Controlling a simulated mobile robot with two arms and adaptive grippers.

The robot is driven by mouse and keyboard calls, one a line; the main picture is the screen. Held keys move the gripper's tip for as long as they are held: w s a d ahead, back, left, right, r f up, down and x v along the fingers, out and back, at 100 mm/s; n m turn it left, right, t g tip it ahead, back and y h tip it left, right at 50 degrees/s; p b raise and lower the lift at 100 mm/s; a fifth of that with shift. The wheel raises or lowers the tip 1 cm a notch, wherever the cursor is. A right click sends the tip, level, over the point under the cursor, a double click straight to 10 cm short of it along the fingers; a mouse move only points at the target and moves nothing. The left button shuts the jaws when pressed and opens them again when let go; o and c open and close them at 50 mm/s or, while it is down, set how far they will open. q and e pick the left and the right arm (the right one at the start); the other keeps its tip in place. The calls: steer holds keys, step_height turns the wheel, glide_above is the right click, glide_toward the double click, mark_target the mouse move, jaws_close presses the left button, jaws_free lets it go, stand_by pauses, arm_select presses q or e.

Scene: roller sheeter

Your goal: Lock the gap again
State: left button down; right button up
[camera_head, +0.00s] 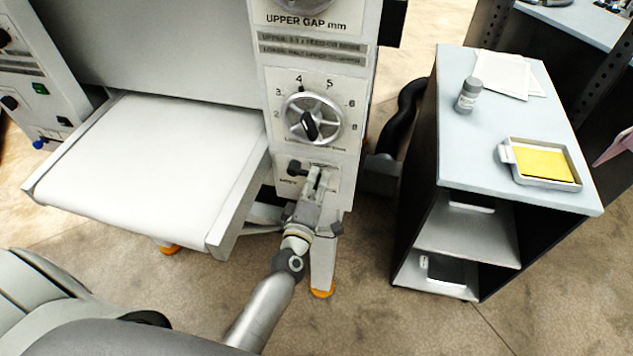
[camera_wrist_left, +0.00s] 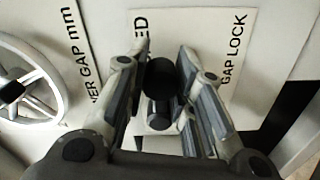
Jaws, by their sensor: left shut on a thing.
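The gap lock is a small black-ended handle (camera_head: 297,168) low on the machine's front panel, below the handwheel. My left gripper (camera_head: 318,178) reaches up to it from below, and its fingers cover part of the handle and the label. In the left wrist view the fingers (camera_wrist_left: 168,85) stand on both sides of a round black knob (camera_wrist_left: 160,76), shut on it. A second dark round part shows just below the knob. The plate (camera_wrist_left: 228,45) reads "GAP LOCK", and the letters "ED" show beside the fingers. My right gripper is not in view.
The spoked handwheel (camera_head: 312,118) with its numbered dial sits just above my left gripper. The white sheeter bed (camera_head: 150,160) extends to the left. A grey-topped cabinet (camera_head: 450,150) at the right carries a bottle (camera_head: 468,95) and a tray with a yellow sheet (camera_head: 543,163).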

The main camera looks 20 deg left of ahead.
arm_select(q)
steer(key=shift+w+a+r, duration=0.15)
steer(key=shift+r, duration=0.35)
steer(key=c, duration=1.2)
jaws_free()
steer(key=shift+c, duration=0.2)
steer(key=shift+o, duration=0.2)
steer(key=shift+f, duration=0.1)
steer(key=shift+f, duration=0.1)
steer(key=shift+s, duration=0.2)
steer(key=s+d, duration=0.1)
steer(key=s, duration=1)
steer(key=shift+s+d, duration=0.3)
steer(key=shift+s, duration=0.1)
